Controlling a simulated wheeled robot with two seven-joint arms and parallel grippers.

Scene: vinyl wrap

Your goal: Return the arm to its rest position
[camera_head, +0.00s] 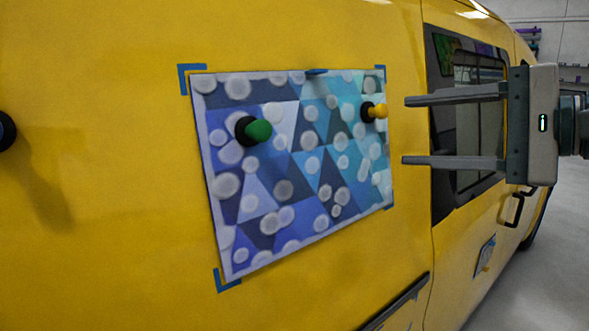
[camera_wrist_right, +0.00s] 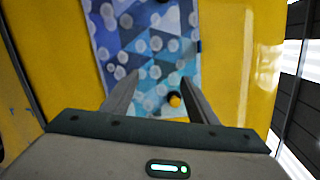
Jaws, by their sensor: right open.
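My right gripper (camera_head: 405,131) is open and empty, pointing left in the head view, to the right of the patterned vinyl sheet (camera_head: 285,190). Its two fingers are apart with nothing between them. In the right wrist view, the open fingers (camera_wrist_right: 160,85) show in front of the blue and white sheet (camera_wrist_right: 150,50). A yellow-knobbed magnet (camera_head: 378,111) sits at the sheet's upper right, and a green-knobbed magnet (camera_head: 257,130) at its upper left. The yellow knob (camera_wrist_right: 174,99) also shows in the right wrist view, apart from the fingers. My left gripper is not in view.
The yellow van side (camera_head: 110,230) fills most of the head view. Blue corner marks (camera_head: 185,79) frame the sheet. A dark round object (camera_head: 5,131) is at the left edge. A van window (camera_head: 478,110) and black door handle (camera_head: 516,209) are at right. Grey floor is clear.

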